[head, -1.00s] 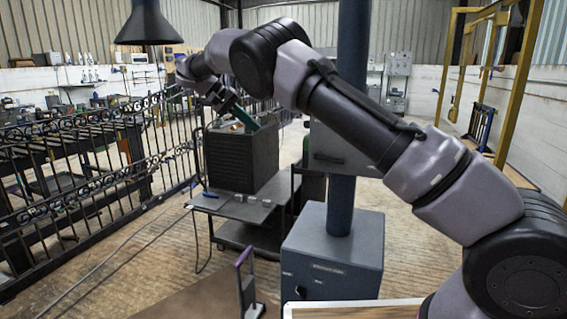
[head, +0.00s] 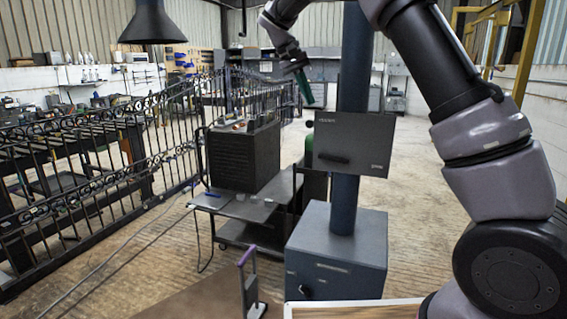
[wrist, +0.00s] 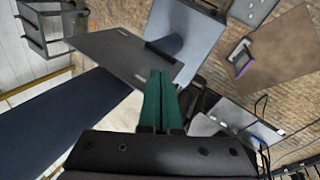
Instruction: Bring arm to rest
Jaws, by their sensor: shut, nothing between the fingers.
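My gripper (head: 305,86) shows in the head view at the upper middle, with green fingers pointing down. It is raised in the air, to the left of the blue column in the picture. In the wrist view the green fingers of my gripper (wrist: 160,97) lie side by side, shut, with nothing between them. My arm rises from the lower right and passes out of the top of the head view, so part of it is hidden.
A blue column (head: 345,205) stands on a blue-grey cabinet (head: 335,250) and carries a grey box (head: 352,142) close to my gripper. A black ribbed unit (head: 243,158) sits on a cart (head: 238,207). A scrolled iron gate (head: 85,165) runs along the left. Floor at right is open.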

